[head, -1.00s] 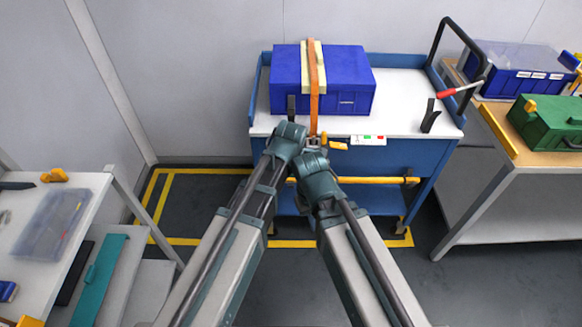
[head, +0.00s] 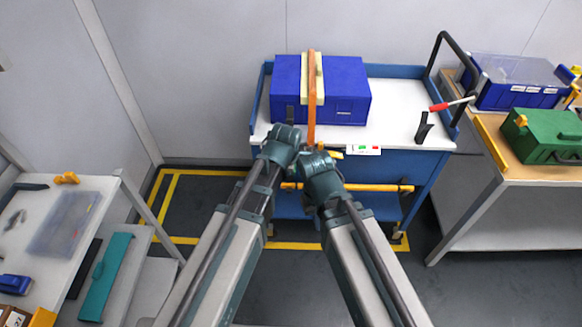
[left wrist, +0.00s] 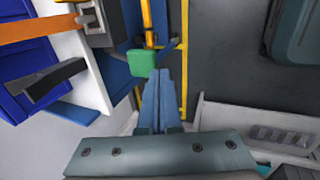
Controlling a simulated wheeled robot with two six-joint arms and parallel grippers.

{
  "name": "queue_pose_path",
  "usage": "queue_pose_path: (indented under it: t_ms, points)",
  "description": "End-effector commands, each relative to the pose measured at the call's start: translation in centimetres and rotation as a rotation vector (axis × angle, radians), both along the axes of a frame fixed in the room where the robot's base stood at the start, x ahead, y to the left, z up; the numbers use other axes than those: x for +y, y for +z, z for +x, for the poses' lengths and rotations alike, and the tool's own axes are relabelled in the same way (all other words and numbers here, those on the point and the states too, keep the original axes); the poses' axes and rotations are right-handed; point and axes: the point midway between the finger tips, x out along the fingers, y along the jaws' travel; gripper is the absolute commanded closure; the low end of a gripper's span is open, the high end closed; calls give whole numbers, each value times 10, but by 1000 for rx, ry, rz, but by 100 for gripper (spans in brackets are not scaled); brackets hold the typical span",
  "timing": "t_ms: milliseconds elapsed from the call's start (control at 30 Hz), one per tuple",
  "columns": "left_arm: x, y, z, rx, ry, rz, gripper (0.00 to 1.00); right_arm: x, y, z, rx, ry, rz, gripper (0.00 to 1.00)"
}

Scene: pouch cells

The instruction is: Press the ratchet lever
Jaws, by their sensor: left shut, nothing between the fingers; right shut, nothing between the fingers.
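An orange strap (head: 312,105) runs over a cream strip (head: 304,90) on the blue box (head: 345,88). The strap also shows in the left wrist view (left wrist: 35,29), leading to a grey metal ratchet (left wrist: 98,22). A green block (left wrist: 142,63) sits beside the ratchet; I cannot tell if it is the lever's end. My left gripper (left wrist: 163,78) is shut and empty, its tips just below the green block in that picture. My right gripper (head: 318,160) is shut and empty at the trolley's front edge, below the strap. It hides the ratchet in the head view; contact cannot be told.
The box stands on a blue trolley with a white top (head: 392,98). A small white panel (head: 363,150) is on its front edge. A black bracket (head: 424,128) and a red-handled lever (head: 450,104) are at right. Side benches stand left (head: 30,235) and right (head: 480,200).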

Motion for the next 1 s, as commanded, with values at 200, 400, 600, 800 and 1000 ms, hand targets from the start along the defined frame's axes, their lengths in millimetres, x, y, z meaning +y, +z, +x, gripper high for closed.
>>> queue_pose_path:
  t_ms: [200, 400, 600, 800, 1000]
  points:
    - [0, 40, -15, 0, -1, 0, 100, 0, 40, 0, 0, 0, 0, 100]
    - [0, 66, -26, 0, 0, 1, 100, 0, 66, 0, 0, 0, 0, 100]
    - [0, 73, -30, 0, 0, 1, 100, 0, 73, 0, 0, 0, 0, 100]
    - [0, 72, -30, 0, 0, 1, 100, 0, 72, 0, 0, 0, 0, 100]
    - [0, 72, -30, 0, 0, 1, 100, 0, 72, 0, 0, 0, 0, 100]
